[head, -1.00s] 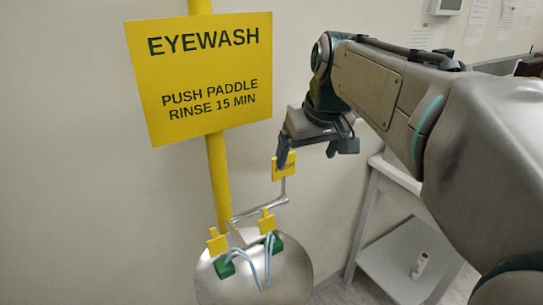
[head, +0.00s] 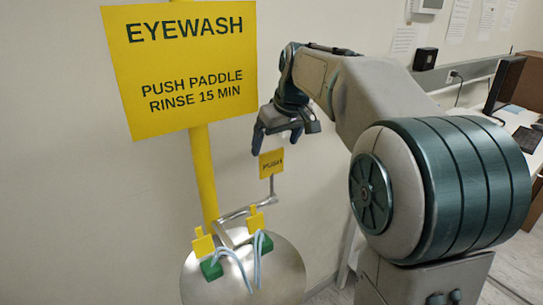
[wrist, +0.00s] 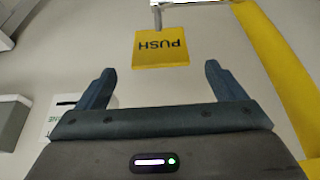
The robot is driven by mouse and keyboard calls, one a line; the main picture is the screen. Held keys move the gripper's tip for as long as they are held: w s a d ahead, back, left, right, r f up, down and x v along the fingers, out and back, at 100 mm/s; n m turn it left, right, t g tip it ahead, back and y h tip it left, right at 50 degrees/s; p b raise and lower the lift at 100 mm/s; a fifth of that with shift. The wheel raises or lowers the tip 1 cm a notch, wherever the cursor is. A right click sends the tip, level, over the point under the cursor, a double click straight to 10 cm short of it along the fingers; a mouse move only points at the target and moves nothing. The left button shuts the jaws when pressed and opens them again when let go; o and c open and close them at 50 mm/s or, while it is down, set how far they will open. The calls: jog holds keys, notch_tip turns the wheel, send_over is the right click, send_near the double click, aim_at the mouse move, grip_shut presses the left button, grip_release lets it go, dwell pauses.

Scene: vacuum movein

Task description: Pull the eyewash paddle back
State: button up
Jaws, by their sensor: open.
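The yellow paddle marked PUSH (head: 271,163) stands upright on a thin metal rod above the eyewash bowl (head: 290,278). In the wrist view the paddle (wrist: 161,48) appears upside down, hanging from its rod at the top. My gripper (head: 276,147) is open and empty, just above the paddle in the head view. In the wrist view its two fingers (wrist: 160,69) are spread wide, with the paddle between their lines but at or beyond the tips. No contact shows; the exact depth gap is hard to tell.
A yellow post (head: 204,170) carries the EYEWASH sign (head: 185,65) left of my gripper. Two green nozzles (head: 211,270) with yellow flaps and light-blue arcs sit at the bowl. The wall is close behind. A desk (head: 515,120) stands at right.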

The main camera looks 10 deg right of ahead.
aim_at(273, 154)
jog(key=x, duration=0.6)
jog(key=shift+r, duration=0.1)
